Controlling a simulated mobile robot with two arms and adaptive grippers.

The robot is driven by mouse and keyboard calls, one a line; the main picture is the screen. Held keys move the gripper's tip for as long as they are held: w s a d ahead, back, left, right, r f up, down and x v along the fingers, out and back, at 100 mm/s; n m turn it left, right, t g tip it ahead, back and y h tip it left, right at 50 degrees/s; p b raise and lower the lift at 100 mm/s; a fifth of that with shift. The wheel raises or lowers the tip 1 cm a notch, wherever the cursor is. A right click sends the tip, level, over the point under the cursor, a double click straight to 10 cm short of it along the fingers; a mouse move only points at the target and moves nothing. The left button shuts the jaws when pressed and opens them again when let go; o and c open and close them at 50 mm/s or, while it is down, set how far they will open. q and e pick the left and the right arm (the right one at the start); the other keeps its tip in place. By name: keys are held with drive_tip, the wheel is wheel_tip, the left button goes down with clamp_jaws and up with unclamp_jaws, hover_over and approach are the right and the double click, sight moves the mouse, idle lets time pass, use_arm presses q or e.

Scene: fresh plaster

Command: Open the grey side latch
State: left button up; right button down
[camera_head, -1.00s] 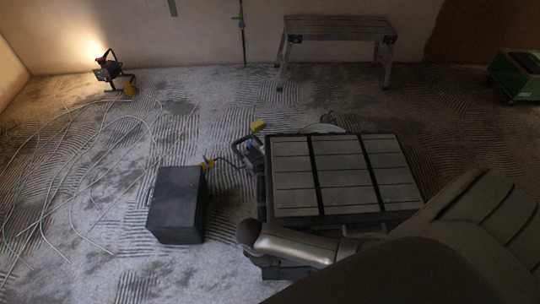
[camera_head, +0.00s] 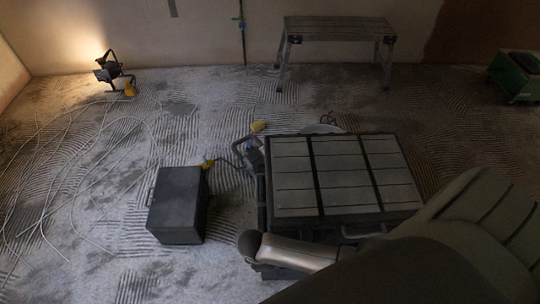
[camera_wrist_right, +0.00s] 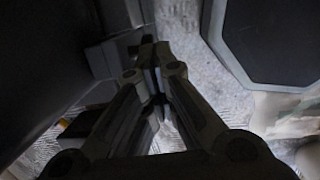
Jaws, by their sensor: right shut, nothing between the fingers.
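A large dark case with a pale, slatted grey top (camera_head: 345,175) stands on the floor right of centre in the head view. I cannot make out the grey side latch for sure in either view. In the right wrist view, my right gripper (camera_wrist_right: 150,56) is shut and empty. It is beside a dark wall (camera_wrist_right: 40,65) with a grey block (camera_wrist_right: 112,52) standing out from it, close to the fingertips; I cannot tell whether they touch. In the head view my own arm hides the near side of the case and the right gripper. My left gripper is not in view.
A dark box (camera_head: 178,205) stands left of the case, with a yellow plug and cable between them. A lit work lamp (camera_head: 112,72), loose pale cables, a metal work bench (camera_head: 338,28) and a green crate (camera_head: 516,76) lie farther off.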

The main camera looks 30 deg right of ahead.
drive_tip(key=shift+s+a+f, duration=0.1)
drive_tip(key=shift+s, duration=0.05)
drive_tip(key=s+f+t+h, duration=0.1)
drive_tip(key=s+a+f+t+h, duration=0.1)
drive_tip(key=t, duration=0.1)
drive_tip(key=s+a+f+t, duration=0.1)
drive_tip(key=shift+s+f+m+h, duration=0.1)
drive_tip(key=shift+f+m+h, duration=0.2)
drive_tip(key=shift+h, duration=0.1)
idle(0.3)
drive_tip(key=shift+w+d+r+p, duration=0.35)
drive_tip(key=shift+w+d, duration=0.05)
drive_tip(key=shift+w, duration=0.25)
